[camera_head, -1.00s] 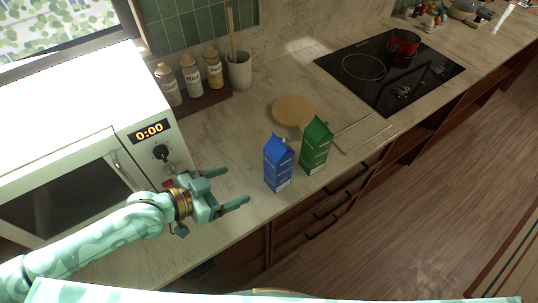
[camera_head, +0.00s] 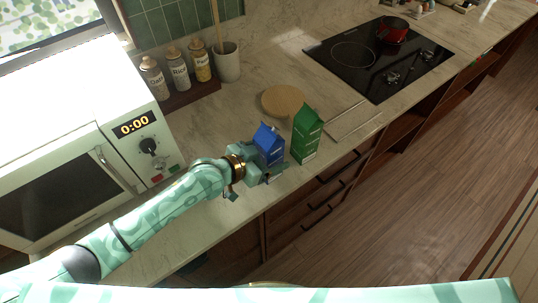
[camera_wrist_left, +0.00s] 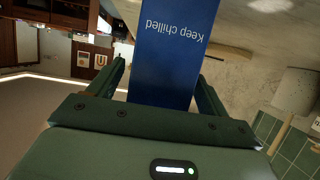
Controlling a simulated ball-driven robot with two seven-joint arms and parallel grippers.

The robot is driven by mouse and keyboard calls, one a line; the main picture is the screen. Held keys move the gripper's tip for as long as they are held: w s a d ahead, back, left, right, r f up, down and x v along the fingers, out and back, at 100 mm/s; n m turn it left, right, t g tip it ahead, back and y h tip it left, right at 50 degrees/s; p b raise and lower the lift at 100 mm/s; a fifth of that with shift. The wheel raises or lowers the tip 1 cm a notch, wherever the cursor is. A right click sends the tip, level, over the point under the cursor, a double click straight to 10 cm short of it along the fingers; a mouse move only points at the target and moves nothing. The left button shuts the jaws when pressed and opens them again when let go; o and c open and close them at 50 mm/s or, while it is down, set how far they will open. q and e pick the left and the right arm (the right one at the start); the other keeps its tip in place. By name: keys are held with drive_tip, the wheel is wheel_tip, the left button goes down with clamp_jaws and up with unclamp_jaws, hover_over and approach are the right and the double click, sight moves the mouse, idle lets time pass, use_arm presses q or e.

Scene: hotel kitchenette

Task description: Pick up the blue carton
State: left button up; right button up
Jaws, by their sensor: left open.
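The blue carton (camera_head: 268,145) stands upright on the counter, left of a green carton (camera_head: 306,134). My left gripper (camera_head: 272,168) is at the blue carton, and its arm hides the carton's lower part in the head view. In the left wrist view the blue carton (camera_wrist_left: 170,50) rises between the two open fingers of my left gripper (camera_wrist_left: 160,85), with "Keep chilled" upside down on its face. A gap shows beside the left finger; contact at the right finger is hard to tell. My right gripper is in neither view.
A round wooden board (camera_head: 284,101) lies behind the cartons. The green carton stands close on the right. A microwave (camera_head: 75,150) is at the left, a black cooktop (camera_head: 365,60) with a red pot (camera_head: 391,30) at the back right.

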use_arm(q)
drive_tip(key=shift+s, duration=0.1)
drive_tip(key=c, duration=1.3)
drive_tip(key=shift+r, duration=0.1)
